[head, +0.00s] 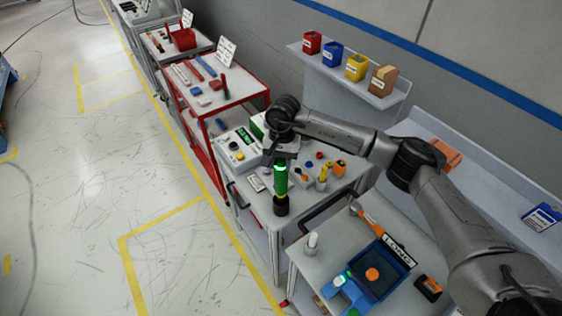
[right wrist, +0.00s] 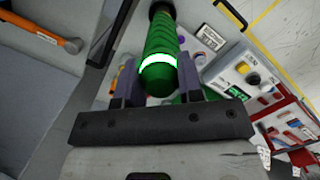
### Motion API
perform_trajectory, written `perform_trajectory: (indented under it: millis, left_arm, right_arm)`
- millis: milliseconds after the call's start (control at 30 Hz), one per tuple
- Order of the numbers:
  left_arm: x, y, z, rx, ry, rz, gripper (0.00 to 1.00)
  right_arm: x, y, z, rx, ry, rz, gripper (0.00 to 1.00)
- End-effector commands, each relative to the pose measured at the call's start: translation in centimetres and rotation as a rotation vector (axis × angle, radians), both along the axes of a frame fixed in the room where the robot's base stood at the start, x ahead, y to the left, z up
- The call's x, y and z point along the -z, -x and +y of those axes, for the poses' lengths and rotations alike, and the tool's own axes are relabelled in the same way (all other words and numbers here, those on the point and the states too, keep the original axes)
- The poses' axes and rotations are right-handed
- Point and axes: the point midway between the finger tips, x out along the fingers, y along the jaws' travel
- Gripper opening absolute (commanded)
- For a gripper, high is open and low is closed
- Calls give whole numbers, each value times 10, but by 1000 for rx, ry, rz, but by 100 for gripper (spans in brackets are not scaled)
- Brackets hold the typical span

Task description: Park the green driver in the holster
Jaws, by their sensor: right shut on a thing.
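The green driver (head: 281,180) has a ribbed green grip with a bright glowing band and a black lower end. My right gripper (head: 281,161) is shut on it and holds it roughly upright, lower end down, by the front edge of the middle workbench. In the right wrist view the green driver (right wrist: 160,58) sits between the two fingers of my right gripper (right wrist: 157,82), the glowing band close to them. I cannot make out the holster for certain. My left gripper is not in view.
The middle workbench (head: 333,187) carries a control box (head: 237,150) with buttons and small coloured parts. A cart nearer me holds a blue tray (head: 399,262) and an orange-handled hammer (head: 367,219). A red cart (head: 210,107) stands farther back.

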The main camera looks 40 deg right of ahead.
Motion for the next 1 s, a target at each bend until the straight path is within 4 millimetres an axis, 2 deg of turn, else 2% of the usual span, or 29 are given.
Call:
perform_trajectory:
  millis: [233, 267, 533, 833, 1000]
  left_arm:
    - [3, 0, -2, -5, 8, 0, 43]
    - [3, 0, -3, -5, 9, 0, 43]
    - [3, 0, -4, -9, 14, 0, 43]
    - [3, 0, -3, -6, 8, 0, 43]
    - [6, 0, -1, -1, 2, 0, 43]
  right_arm:
    - [3, 0, 0, 0, 0, -2, 0]
    - [2, 0, 0, 0, 0, -2, 36]
    - [3, 0, 0, 0, -1, -1, 62]
    - [2, 0, 0, 0, 1, 1, 64]
    - [-16, -2, -2, 0, 0, -4, 64]
